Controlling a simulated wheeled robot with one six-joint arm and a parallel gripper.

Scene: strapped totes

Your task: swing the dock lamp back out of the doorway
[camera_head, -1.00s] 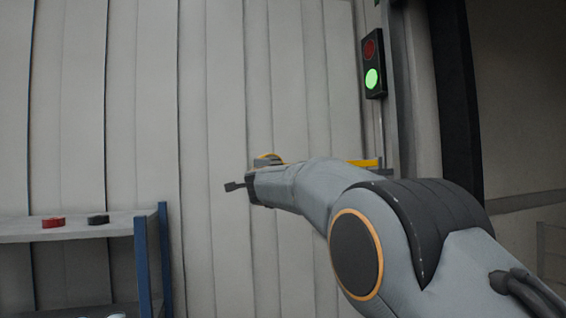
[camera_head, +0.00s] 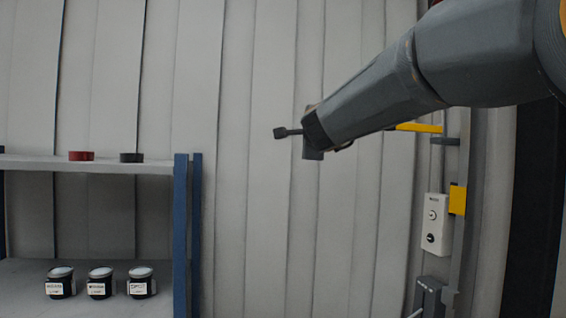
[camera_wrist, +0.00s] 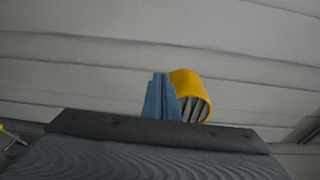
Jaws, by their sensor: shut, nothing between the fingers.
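The dock lamp shows in the head view as a yellow arm (camera_head: 417,127) running out from a bracket on the post. The rest of its length is hidden behind my arm. In the wrist view, a yellow cylindrical lamp head (camera_wrist: 187,88) with a grey ribbed end sits just right of and apparently beyond my fingers. My gripper (camera_head: 281,133) points left in front of the ribbed wall in the head view. In the wrist view my gripper (camera_wrist: 161,97) has its fingers together with nothing between them. I cannot tell whether they touch the lamp head.
A shelf rack (camera_head: 182,235) with blue posts stands at left. A red roll (camera_head: 81,156) and a dark roll (camera_head: 131,157) lie on top, with several labelled jars below. A white control box (camera_head: 434,223) is on the wall at right, beside the dark door edge (camera_head: 535,200).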

